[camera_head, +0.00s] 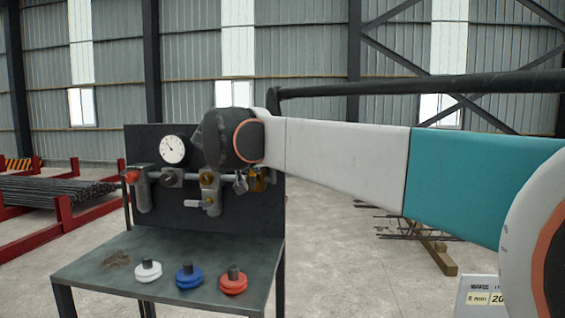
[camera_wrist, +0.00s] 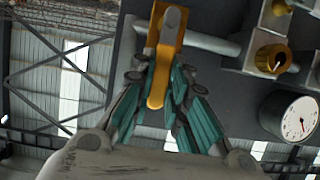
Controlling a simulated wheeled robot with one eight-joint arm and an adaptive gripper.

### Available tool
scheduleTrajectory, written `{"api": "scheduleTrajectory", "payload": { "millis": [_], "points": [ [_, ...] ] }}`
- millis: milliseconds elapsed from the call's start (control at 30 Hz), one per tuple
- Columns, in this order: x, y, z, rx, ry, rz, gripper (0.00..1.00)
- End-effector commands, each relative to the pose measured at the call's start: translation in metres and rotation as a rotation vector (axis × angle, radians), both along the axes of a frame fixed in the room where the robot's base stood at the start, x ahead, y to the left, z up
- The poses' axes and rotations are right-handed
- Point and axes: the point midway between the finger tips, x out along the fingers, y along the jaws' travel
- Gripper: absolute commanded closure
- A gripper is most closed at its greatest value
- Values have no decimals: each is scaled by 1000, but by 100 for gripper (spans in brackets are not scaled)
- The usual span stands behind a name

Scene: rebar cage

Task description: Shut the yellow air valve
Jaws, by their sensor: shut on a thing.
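The yellow air valve's lever (camera_wrist: 157,85) is a long yellow bar in the wrist view, with a grey round pivot at its upper end. It lies across the grey pipe (camera_wrist: 208,42). My gripper (camera_wrist: 163,72) is shut on the lever, with a teal finger on each side of it. In the head view the yellow valve (camera_head: 257,178) shows at the right end of the pipe on the dark panel (camera_head: 245,217). My arm's dark wrist covers part of the panel there, and the gripper's hold is hard to make out in that view.
A pressure gauge (camera_head: 173,149) and a brass fitting (camera_head: 207,178) sit left of the yellow valve. Red racks (camera_head: 66,212) of rebar stand left.

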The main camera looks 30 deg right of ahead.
Motion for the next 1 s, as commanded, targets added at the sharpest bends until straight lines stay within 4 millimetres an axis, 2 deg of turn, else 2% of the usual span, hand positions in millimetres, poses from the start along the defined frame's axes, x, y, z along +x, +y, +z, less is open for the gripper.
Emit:
{"api": "scheduleTrajectory", "payload": {
  "millis": [133, 167, 233, 667, 767, 1000],
  "points": [
    [-2, 0, 0, 2, 0, -1, 100],
    [-2, 0, 0, 2, 0, -1, 81],
    [-2, 0, 0, 1, 0, 0, 65],
    [-6, 3, 2, 0, 1, 0, 65],
    [-15, 11, 6, 0, 1, 4, 65],
    [-51, 36, 24, 0, 1, 4, 65]
  ]
}}
